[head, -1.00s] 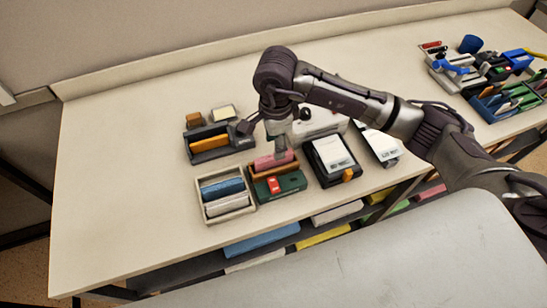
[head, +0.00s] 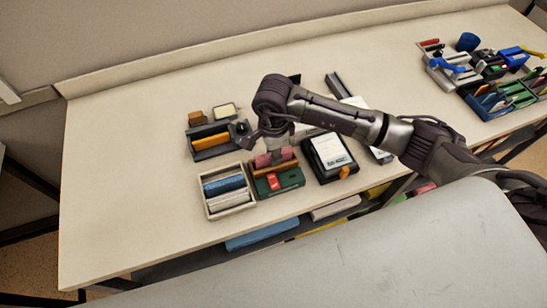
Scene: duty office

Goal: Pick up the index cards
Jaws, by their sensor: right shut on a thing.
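A pink stack (head: 262,161), which looks like the index cards, sits at the back of a green holder (head: 285,183) with brown and red pieces in it. My right gripper (head: 281,153) comes down from above and is shut on the pink stack. Its fingers hide the middle of the stack, and I cannot tell whether the stack is clear of the holder. My left gripper is not in view.
A pale tray (head: 203,203) with blue and white rolls stands left of the holder. A black box (head: 316,170) with a white label stands right. A dark tray (head: 193,146) is behind left. Many tools crowd the far right; the table's left is clear.

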